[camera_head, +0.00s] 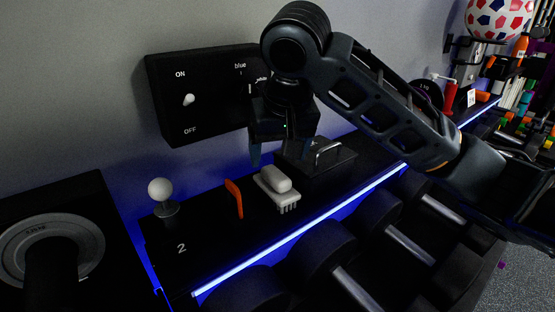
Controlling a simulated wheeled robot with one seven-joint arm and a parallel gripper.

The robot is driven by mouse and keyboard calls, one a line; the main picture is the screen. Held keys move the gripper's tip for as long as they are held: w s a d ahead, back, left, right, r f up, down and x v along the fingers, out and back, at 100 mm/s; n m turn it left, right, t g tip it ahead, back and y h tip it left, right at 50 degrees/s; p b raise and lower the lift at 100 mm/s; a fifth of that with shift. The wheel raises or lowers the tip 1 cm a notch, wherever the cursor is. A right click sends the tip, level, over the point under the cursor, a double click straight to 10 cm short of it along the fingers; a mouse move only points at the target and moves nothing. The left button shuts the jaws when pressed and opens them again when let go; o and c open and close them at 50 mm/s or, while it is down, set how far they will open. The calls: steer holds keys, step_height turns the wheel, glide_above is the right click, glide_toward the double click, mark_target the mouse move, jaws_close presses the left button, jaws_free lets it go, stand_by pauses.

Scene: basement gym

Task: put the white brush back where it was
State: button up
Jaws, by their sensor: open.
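The white brush (275,188) lies on the black shelf top, bristles toward the front, between an orange upright piece and a black box with a metal handle. My gripper (282,158) hangs from the arm just above and behind the brush, pointing down. Its jaws are open, with one bluish finger showing at the left and the other near the black box. Nothing shows between the fingers, and the brush appears to rest on the shelf apart from them.
An orange piece (234,198) stands left of the brush, and a white ball knob (160,190) farther left. The black handled box (316,163) is close at right. A switch panel (200,92) is on the wall behind. Dumbbells (330,250) sit below the blue-lit edge.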

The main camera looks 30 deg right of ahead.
steer(key=p+v, duration=0.1)
steer(key=v, duration=0.9)
